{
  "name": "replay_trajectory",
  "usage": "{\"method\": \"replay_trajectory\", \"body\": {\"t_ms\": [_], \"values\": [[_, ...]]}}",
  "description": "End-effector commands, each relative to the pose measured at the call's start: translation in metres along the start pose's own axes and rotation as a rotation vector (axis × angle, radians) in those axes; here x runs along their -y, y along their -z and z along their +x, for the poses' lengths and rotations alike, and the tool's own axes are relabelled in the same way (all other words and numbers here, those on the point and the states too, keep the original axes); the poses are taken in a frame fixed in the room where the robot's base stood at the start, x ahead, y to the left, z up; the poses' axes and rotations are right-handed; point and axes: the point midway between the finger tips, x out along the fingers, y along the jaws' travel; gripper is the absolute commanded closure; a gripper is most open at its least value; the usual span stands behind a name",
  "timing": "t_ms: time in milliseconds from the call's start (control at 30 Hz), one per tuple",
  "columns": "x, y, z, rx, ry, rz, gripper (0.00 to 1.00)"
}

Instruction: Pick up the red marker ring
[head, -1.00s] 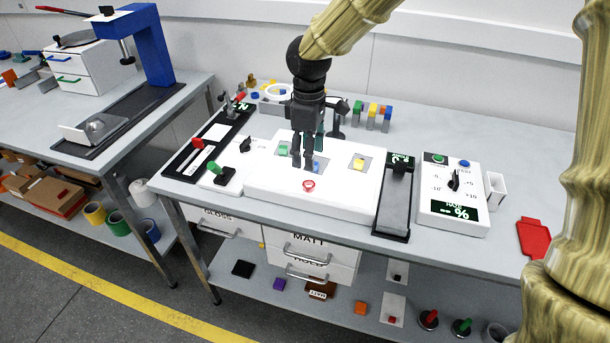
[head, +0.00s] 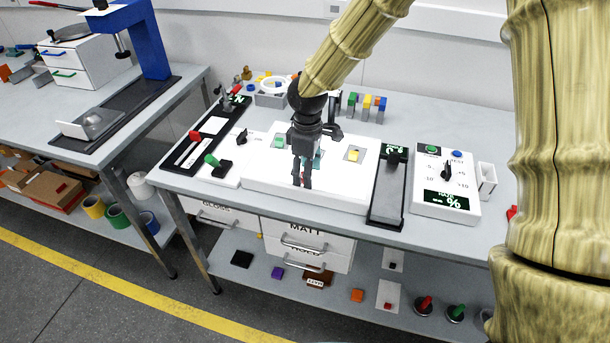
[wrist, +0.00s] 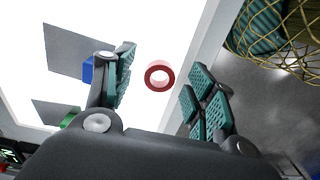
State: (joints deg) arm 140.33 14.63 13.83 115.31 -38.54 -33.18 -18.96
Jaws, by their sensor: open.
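The red marker ring (wrist: 148,76) lies on the white lit panel (wrist: 150,25) near its front edge. In the wrist view it shows between and a little beyond the two open fingers, with no finger touching it. My gripper (wrist: 158,88) is open and empty, with teal pads facing each other. In the head view my gripper (head: 302,184) points down over the front part of the panel and hides nearly all of the ring. The exact height above the ring is hard to tell.
A yellow block (head: 354,155) sits to the right. A black-framed slide (head: 388,190) and a dial box (head: 445,183) stand further right.

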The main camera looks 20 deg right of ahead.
Motion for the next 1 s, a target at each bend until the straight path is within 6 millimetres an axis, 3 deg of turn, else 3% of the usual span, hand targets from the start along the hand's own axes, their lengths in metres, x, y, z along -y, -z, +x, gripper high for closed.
{"method": "replay_trajectory", "body": {"t_ms": [367, 567, 600, 1000], "values": [[0.0002, -0.0002, 0.0078, 0.000, 0.000, -0.001, 0.44], [0.0003, -0.0002, 0.0077, 0.000, 0.000, -0.001, 0.79], [0.0003, -0.0002, 0.0077, 0.000, 0.000, -0.001, 0.81], [0.0001, -0.0001, 0.0055, 0.000, -0.001, 0.000, 0.81]]}}
